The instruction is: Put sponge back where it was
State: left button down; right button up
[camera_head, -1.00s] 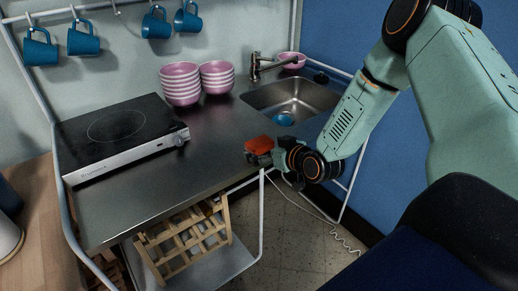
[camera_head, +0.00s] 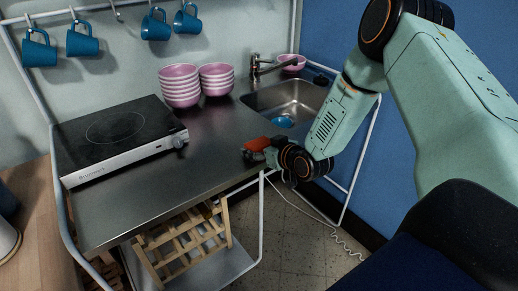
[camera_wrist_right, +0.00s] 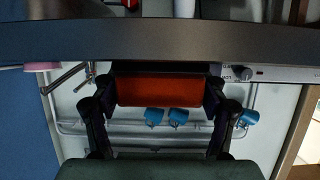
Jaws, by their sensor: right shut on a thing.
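An orange-red sponge (camera_head: 258,144) is held in my right gripper (camera_head: 259,151), near the front edge of the steel counter (camera_head: 165,185), left of the sink. In the right wrist view the sponge (camera_wrist_right: 160,91) fills the space between the two dark fingers of my right gripper (camera_wrist_right: 160,95), which are shut on it from both sides. Whether the sponge touches the counter, I cannot tell. The metal sink (camera_head: 290,98) is behind and to the right of the gripper, with a blue item (camera_head: 284,122) in it. My left gripper is not in view.
A hotplate (camera_head: 120,136) stands on the counter's left. Two stacks of pink bowls (camera_head: 180,86) stand at the back, and a pink bowl (camera_head: 291,62) sits behind the sink by the faucet (camera_head: 256,66). Blue mugs (camera_head: 82,40) hang above. The counter's front middle is clear. A wooden rack (camera_head: 185,243) is below.

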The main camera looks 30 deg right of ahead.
jog(key=shift+s, duration=0.1)
jog(key=shift+c, duration=1)
